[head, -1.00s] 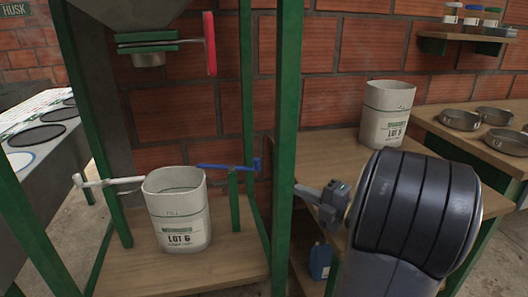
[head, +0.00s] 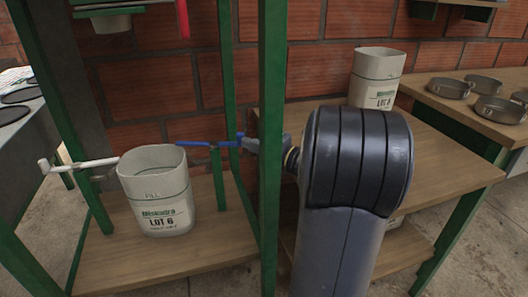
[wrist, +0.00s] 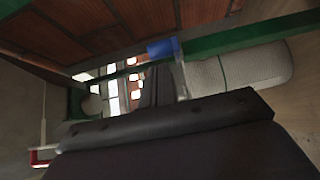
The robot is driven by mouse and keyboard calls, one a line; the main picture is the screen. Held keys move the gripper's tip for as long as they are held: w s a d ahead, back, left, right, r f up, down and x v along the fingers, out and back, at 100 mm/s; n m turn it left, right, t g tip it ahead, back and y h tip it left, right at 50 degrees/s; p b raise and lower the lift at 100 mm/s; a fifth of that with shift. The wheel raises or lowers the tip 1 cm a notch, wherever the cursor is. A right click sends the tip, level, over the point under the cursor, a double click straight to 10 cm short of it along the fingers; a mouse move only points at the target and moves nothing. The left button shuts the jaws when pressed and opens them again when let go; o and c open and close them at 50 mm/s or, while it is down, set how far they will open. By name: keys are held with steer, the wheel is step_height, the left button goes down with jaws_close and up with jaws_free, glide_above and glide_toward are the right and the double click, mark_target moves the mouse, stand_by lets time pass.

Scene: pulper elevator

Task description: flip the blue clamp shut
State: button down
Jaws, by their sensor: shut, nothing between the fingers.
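The blue clamp (head: 205,143) reaches from the right side of the LOT 6 sack (head: 158,190) towards the green post, held on a short green upright. My gripper (head: 249,144) is shut and empty, at the right end of the blue clamp; the frame post hides part of it. Whether it touches the clamp I cannot tell. In the wrist view the dark fingers (wrist: 158,86) point towards a blue part of the clamp (wrist: 163,48), with the pale sack (wrist: 240,68) to the right. A white clamp (head: 80,165) sticks out left of the sack.
The green frame post (head: 271,150) stands between my camera and my gripper. The LOT 6 sack stands on a wooden platform (head: 190,255). Another sack (head: 378,78) stands on the table (head: 440,155) at the right, near several metal pans (head: 500,108). A brick wall is behind.

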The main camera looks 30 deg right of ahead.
steer(key=shift+w+a, duration=0.2)
steer(key=shift+w, duration=0.25)
steer(key=shift+d, duration=0.1)
steer(key=w+d+n+g+y, duration=0.1)
steer(key=y, duration=0.1)
steer(key=w+d+n+g+y+p, duration=0.1)
steer(key=shift+w+d+n+y+p, duration=0.3)
steer(key=shift+w+n+y, duration=0.1)
stand_by(0.4)
